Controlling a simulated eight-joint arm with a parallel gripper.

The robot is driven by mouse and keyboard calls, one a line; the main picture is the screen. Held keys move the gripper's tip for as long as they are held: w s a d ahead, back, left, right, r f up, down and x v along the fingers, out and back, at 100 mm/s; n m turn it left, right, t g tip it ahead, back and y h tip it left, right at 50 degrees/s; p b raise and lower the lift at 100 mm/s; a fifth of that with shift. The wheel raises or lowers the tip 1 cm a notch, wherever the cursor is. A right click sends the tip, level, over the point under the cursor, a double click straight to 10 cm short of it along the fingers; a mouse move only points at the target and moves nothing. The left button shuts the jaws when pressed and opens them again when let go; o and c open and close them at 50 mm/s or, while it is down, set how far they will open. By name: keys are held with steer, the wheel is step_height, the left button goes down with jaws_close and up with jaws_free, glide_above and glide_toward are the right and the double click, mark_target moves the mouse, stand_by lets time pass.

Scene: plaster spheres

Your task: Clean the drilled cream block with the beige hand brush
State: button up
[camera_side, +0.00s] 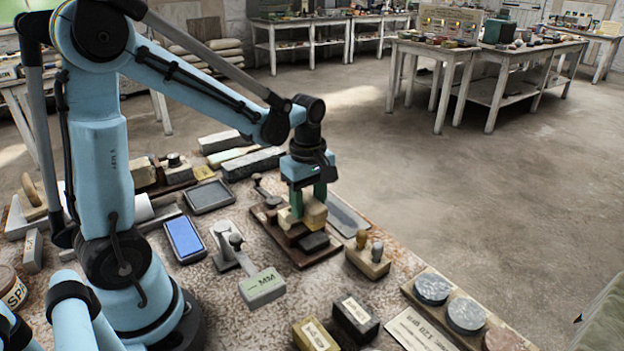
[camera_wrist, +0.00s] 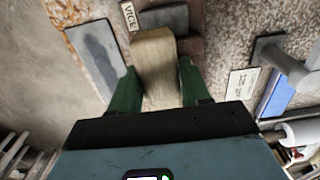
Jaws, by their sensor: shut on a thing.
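My gripper (camera_side: 308,204) has its green fingers shut on a beige piece (camera_side: 316,212), which I take to be the beige hand brush. In the wrist view the same piece (camera_wrist: 156,65) lies between the fingers (camera_wrist: 155,82), its long side running away from the wrist. A smaller cream piece (camera_side: 287,217), likely the drilled cream block, shows just left of it, above a brown vice (camera_side: 296,232). The two seem to touch or overlap; I cannot tell the exact contact. No drilled holes or bristles can be made out.
The vice stands on a brown board (camera_side: 274,236) with a dark block (camera_side: 315,241). The table is crowded.

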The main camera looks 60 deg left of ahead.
stand_by(0.3)
steer(key=shift+a+r, duration=0.7)
steer(key=shift+a, duration=0.35)
steer(key=shift+s, duration=0.15)
steer(key=shift+s+f, duration=0.15)
steer(key=shift+s, duration=0.95)
steer(key=shift+f, duration=0.6)
steer(key=shift+a, duration=1.1)
steer(key=shift+d, duration=0.1)
